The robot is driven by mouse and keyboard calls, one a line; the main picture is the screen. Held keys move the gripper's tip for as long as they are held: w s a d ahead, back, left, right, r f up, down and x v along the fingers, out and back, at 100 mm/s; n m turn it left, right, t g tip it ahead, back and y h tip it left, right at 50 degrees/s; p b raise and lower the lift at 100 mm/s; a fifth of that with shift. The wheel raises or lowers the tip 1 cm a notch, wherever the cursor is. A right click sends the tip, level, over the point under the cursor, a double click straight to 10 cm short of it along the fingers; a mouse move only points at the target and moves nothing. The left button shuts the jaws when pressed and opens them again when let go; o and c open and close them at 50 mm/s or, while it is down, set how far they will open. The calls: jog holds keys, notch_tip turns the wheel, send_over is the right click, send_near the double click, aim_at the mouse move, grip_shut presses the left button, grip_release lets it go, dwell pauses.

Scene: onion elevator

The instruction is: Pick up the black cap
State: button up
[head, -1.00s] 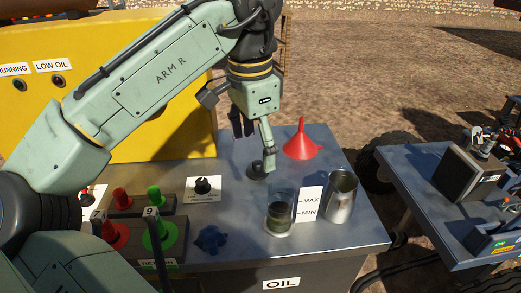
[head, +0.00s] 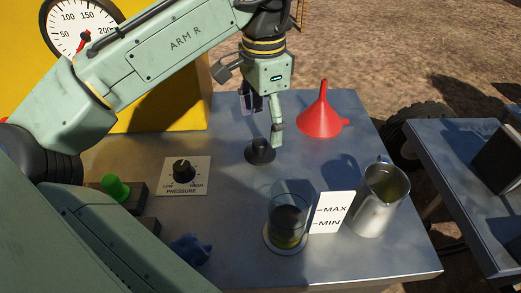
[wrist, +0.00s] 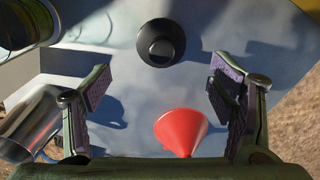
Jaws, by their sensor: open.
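The black cap (head: 260,151) is a small round cap with a raised knob. It stands on the grey table top. In the wrist view the cap (wrist: 161,43) lies beyond the fingertips, centred between the two fingers. My gripper (head: 262,118) is open and empty, just above and behind the cap in the head view. In the wrist view its two fingers (wrist: 163,84) are spread wide. I cannot tell the exact height of the fingertips over the cap.
A red funnel (head: 322,112) stands right of my gripper. A glass with dark liquid (head: 287,225), a MAX/MIN card (head: 330,212) and a metal jug (head: 378,203) stand in front. A pressure knob (head: 184,170) and a blue object (head: 190,249) are at left.

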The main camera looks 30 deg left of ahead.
aim_at(262, 141)
notch_tip(262, 141, down, 7)
jog(key=shift+a+r+p, duration=0.1)
jog(key=shift+r+p, duration=0.05)
jog(key=shift+p, duration=0.3)
jog(key=c, duration=1.2)
